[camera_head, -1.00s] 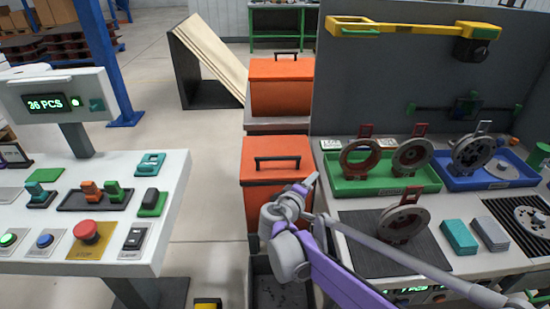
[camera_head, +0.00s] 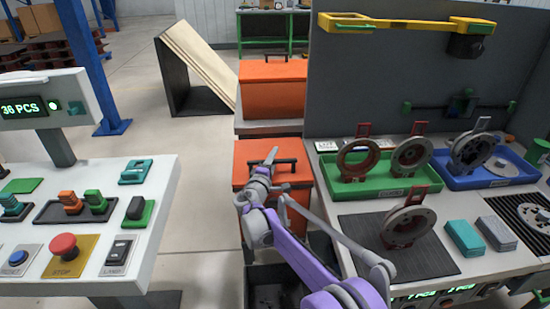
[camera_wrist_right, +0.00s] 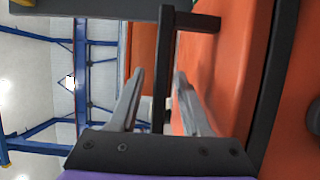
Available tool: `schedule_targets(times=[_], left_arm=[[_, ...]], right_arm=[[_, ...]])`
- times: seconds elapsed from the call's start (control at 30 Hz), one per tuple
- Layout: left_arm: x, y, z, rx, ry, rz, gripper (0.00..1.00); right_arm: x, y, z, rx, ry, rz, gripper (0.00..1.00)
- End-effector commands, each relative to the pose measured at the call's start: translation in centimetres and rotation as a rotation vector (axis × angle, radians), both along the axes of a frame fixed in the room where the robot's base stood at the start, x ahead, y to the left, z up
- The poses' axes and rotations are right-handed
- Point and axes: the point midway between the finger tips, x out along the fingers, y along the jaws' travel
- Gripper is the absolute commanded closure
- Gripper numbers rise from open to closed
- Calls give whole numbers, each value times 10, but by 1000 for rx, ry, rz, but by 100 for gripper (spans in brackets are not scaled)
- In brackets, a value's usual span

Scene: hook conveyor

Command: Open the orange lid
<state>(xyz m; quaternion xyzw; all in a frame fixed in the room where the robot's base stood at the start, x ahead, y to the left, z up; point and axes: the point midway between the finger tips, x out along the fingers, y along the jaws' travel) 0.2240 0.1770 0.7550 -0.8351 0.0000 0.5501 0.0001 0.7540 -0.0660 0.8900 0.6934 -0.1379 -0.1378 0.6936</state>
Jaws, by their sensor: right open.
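The near orange box has an orange lid (camera_head: 244,151) with a black bar handle (camera_head: 287,160). My right gripper (camera_head: 267,160) is over the left part of this lid, at the handle. In the right wrist view, the gripper (camera_wrist_right: 159,74) is open, with its two fingertips apart. The black handle bar (camera_wrist_right: 165,50) shows between the fingers, with the orange lid (camera_wrist_right: 228,75) beyond it. I cannot tell whether the fingers touch the bar. The lid looks closed. My left gripper is not in view.
A second orange box (camera_head: 273,95) with a black handle stands behind. A button console (camera_head: 140,225) is on the left. On the right, a workbench (camera_head: 470,208) carries a green tray (camera_head: 350,190), a blue tray (camera_head: 452,183) and ring-shaped parts. A dark open bin (camera_head: 262,275) is below.

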Motion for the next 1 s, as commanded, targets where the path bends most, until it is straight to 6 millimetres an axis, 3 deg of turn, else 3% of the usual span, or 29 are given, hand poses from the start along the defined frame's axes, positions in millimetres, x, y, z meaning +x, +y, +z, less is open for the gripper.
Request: schedule_targets(times=[0.13,0.43,0.7,1.0], left_arm=[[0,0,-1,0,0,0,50],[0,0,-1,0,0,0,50],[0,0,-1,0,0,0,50],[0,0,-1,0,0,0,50]], right_arm=[[10,-5,0,0,0,-1,52],[13,-6,0,0,0,0,52],[12,-6,0,0,0,0,99],[12,-5,0,0,0,0,100]])
